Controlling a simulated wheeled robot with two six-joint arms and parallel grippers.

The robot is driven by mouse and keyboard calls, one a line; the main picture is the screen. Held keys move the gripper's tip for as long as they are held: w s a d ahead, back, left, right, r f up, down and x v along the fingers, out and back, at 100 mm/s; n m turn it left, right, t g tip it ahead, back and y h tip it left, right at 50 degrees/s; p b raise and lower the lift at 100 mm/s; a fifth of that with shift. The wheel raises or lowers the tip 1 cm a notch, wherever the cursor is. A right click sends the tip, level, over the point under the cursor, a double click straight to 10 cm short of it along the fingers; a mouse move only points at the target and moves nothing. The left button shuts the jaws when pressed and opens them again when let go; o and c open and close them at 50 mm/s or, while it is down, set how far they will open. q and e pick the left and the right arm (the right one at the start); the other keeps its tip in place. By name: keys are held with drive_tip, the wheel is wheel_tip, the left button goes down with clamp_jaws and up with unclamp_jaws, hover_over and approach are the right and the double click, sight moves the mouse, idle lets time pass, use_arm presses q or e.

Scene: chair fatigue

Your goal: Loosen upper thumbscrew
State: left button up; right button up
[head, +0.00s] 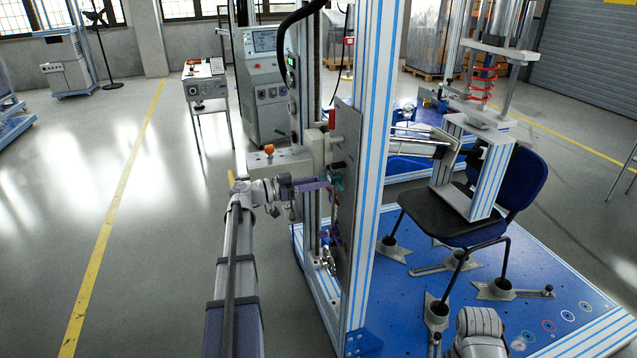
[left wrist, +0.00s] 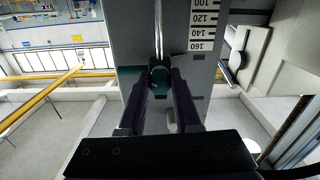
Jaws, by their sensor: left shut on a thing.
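The upper thumbscrew shows as a dark teal knob (left wrist: 160,76) on a grey upright plate in the left wrist view. In the head view it is a small teal patch (head: 337,181) on the side of the test rig's column, partly hidden. My left gripper (head: 328,184) reaches it from the left, with its purple fingers about level. In the left wrist view the left gripper (left wrist: 161,84) has one finger on each side of the knob and is shut on it. The fingers cover the knob's sides. My right gripper is not in view.
A striped aluminium column (head: 369,150) rises just right of the gripper. A grey box with an orange button (head: 269,150) sits just above my left wrist. A scale (left wrist: 205,22) is beside a metal rod. A chair (head: 440,215) stands on the blue base plate (head: 400,300).

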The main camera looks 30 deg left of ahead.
use_arm(q)
drive_tip(key=shift+n, duration=0.4)
clamp_jaws()
drive_tip(key=n, duration=0.4)
drive_tip(key=shift+n, duration=0.4)
drive_tip(key=n, duration=1.2)
drive_tip(key=shift+s+r+n, duration=0.1)
drive_tip(key=shift+n, duration=0.3)
drive_tip(key=n, duration=0.5)
drive_tip(key=shift+n, duration=0.4)
drive_tip(key=o, duration=1)
unclamp_jaws()
drive_tip(key=shift+c, duration=0.2)
